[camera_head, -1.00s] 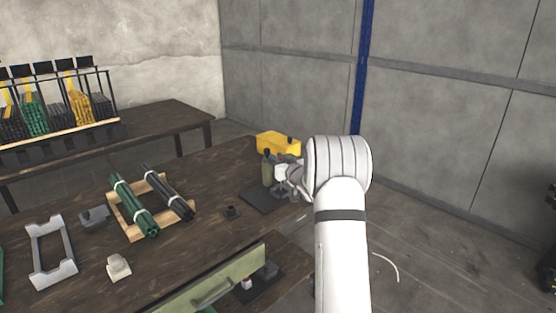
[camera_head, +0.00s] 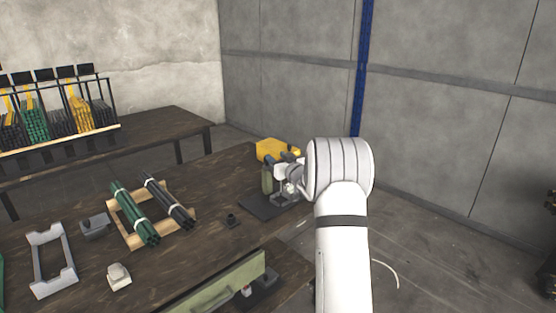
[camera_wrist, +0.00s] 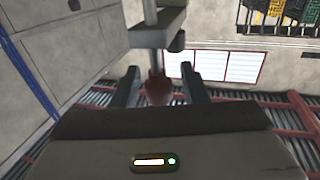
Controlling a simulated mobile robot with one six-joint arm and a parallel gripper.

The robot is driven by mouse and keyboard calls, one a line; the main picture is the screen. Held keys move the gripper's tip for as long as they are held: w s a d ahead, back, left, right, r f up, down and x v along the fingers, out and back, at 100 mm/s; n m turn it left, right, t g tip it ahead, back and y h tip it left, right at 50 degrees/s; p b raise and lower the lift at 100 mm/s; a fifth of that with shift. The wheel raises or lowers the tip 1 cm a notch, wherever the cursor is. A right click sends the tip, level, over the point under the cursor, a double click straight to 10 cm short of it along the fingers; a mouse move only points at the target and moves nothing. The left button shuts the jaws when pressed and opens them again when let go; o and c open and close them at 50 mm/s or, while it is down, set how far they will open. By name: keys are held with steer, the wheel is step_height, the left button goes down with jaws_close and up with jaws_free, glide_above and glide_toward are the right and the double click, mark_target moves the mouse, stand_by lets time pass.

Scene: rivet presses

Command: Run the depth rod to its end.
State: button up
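The press (camera_head: 267,180) is an olive column on a dark base plate at the far right end of the near table. My gripper (camera_head: 290,184) is at its right side, partly hidden behind my own wrist. In the wrist view a dull red knob (camera_wrist: 158,90) hangs below a grey block of the press (camera_wrist: 155,38), with a pale rod (camera_wrist: 150,10) above it. My gripper's two fingers (camera_wrist: 159,86) stand on either side of the knob, with a visible gap on each side. The depth rod cannot be told for certain from these parts.
A yellow box (camera_head: 274,149) sits behind the press. A wooden rack (camera_head: 128,228) with green and black rod bundles, a grey frame (camera_head: 48,262) and small blocks lie to the left. An olive panel with a handle (camera_head: 215,290) is in front.

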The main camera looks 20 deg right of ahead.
steer(key=s, duration=0.8)
steer(key=shift+d, duration=0.35)
steer(key=shift+w, duration=0.1)
steer(key=s+a+r+m+g+h+p, duration=0.1)
steer(key=s+a+r+g+h+p, duration=0.25)
steer(key=a+r, duration=0.2)
steer(key=s+a+r+g+p, duration=0.1)
steer(key=s+a+g+p, duration=0.2)
steer(key=s, duration=0.9)
steer(key=s+a+r+g+y+p, duration=0.1)
steer(key=s+a+g, duration=0.4)
steer(key=s, duration=0.8)
steer(key=s+a+r+g+y+p, duration=0.1)
steer(key=s+a+g+p, duration=0.3)
steer(key=s+a, duration=0.5)
steer(key=s, duration=0.3)
steer(key=shift+s+a+r+p, duration=0.15)
steer(key=shift+s+r+p, duration=0.05)
steer(key=shift+p, duration=0.1)
